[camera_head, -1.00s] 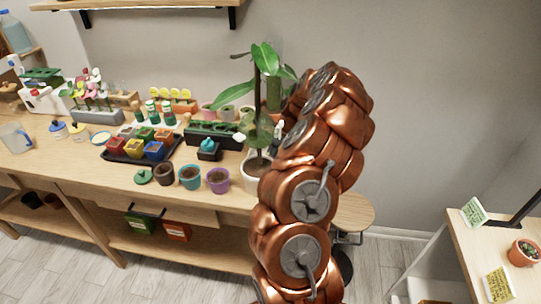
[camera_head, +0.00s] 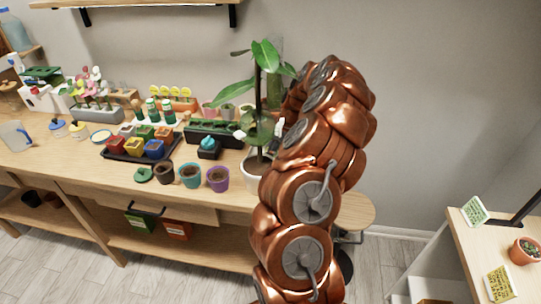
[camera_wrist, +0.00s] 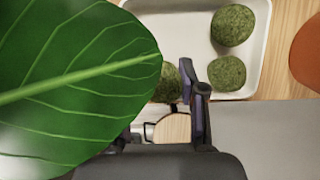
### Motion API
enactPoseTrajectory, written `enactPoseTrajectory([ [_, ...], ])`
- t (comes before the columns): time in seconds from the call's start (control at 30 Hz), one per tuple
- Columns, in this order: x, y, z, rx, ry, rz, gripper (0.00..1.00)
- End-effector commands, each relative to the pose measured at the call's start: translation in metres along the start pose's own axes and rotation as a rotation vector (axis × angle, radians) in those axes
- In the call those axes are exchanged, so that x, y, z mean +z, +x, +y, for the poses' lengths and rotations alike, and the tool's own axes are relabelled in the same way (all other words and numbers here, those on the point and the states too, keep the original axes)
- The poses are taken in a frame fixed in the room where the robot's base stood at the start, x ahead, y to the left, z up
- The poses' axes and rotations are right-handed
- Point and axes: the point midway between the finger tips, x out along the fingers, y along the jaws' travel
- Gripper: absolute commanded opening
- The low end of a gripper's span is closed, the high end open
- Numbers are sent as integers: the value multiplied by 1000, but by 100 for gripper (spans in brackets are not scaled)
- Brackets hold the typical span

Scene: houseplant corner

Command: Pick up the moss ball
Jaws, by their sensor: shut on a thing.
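Two green moss balls lie in a white tray (camera_wrist: 187,22) in the wrist view: one higher up (camera_wrist: 232,25) and one below it (camera_wrist: 227,73). A third moss ball (camera_wrist: 168,84) is partly covered by a big green leaf (camera_wrist: 75,75) and sits at my gripper's fingertips. My gripper (camera_wrist: 172,92) is shut on this third ball. Its right finger shows against the ball's right side; its left finger is hidden behind the leaf. In the head view my copper arm and a leafy plant (camera_head: 262,58) hide the gripper and the balls.
The plant's white pot (camera_head: 254,175) stands close by my arm on the wooden bench (camera_head: 105,180). Small pots, including a purple one (camera_head: 217,178), and a black tray of coloured pots (camera_head: 120,155) stand to the left. An orange-brown rounded thing (camera_wrist: 307,52) lies right of the white tray.

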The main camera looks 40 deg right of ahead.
Motion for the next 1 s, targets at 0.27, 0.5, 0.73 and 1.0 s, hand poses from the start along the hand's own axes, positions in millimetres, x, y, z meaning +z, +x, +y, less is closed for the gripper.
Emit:
enactPoseTrajectory([
  [0.27, 25, -61, -2, -11, 0, -2, 23],
  [0.5, 46, -111, -2, -9, 1, -2, 23],
  [0.73, 57, -136, -1, -6, 0, 0, 23],
  [1.0, 61, -148, -1, -5, 1, -2, 23],
])
